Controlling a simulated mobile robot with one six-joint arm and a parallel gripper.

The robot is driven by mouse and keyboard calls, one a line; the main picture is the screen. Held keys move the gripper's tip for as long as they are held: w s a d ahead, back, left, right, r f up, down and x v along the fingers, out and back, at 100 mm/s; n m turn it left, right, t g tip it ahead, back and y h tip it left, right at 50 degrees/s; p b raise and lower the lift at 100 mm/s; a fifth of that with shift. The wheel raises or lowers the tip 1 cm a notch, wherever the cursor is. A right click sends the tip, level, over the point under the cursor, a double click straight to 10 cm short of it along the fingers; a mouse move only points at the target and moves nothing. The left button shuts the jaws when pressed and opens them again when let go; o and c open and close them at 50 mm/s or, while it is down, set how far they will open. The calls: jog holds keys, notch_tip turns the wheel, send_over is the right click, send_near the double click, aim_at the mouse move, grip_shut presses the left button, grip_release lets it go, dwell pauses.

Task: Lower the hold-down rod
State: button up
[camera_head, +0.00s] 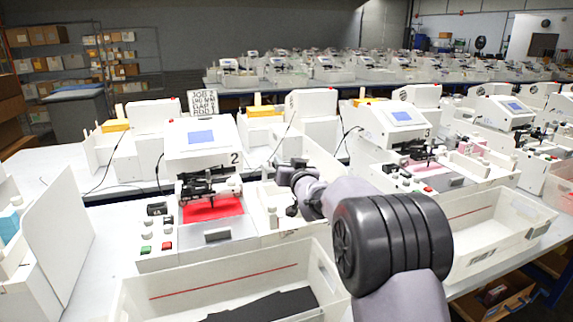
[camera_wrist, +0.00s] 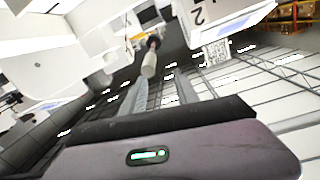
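The white pen plotter marked 2 (camera_head: 200,140) stands in front of me, with a red sheet (camera_head: 210,208) on its bed. A dark carriage mechanism (camera_head: 208,186) spans the bed above the sheet. I cannot clearly pick out the hold-down rod or tell whether it is raised. My gripper (camera_head: 288,166) is in the air at the right side of this plotter. In the wrist view my gripper (camera_wrist: 162,80) has its two fingers apart. A pale cylindrical handle with a dark collar (camera_wrist: 149,64) shows beyond the fingertips, apart from them.
A white bin (camera_head: 215,290) holding dark sheets stands in front of the plotter. Another bin (camera_head: 490,235) is at the right. Green and red buttons (camera_head: 157,247) are on the plotter's left front. A sign (camera_head: 203,102) stands behind. More plotters fill the benches.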

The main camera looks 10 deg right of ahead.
jog(key=shift+s, duration=0.1)
jog(key=s+d+r+p, duration=0.1)
jog(key=s+d, duration=0.1)
jog(key=s, duration=1.5)
jog(key=shift+d+p, duration=0.2)
jog(key=shift+p, duration=0.2)
jog(key=shift+r, duration=0.1)
jog(key=s+a+f+m+g, duration=0.1)
jog(key=s+f+g, duration=0.1)
jog(key=s, duration=1)
jog(key=s+a+f+m+g, duration=0.1)
jog(key=s+g, duration=0.4)
jog(key=s, duration=0.7)
jog(key=s+a+f+m+g, duration=0.1)
jog(key=s+f+m+g, duration=0.1)
jog(key=s, duration=1.1)
jog(key=shift+a+f+g, duration=0.35)
jog(key=shift+f+g, duration=0.4)
jog(key=shift+g, duration=0.35)
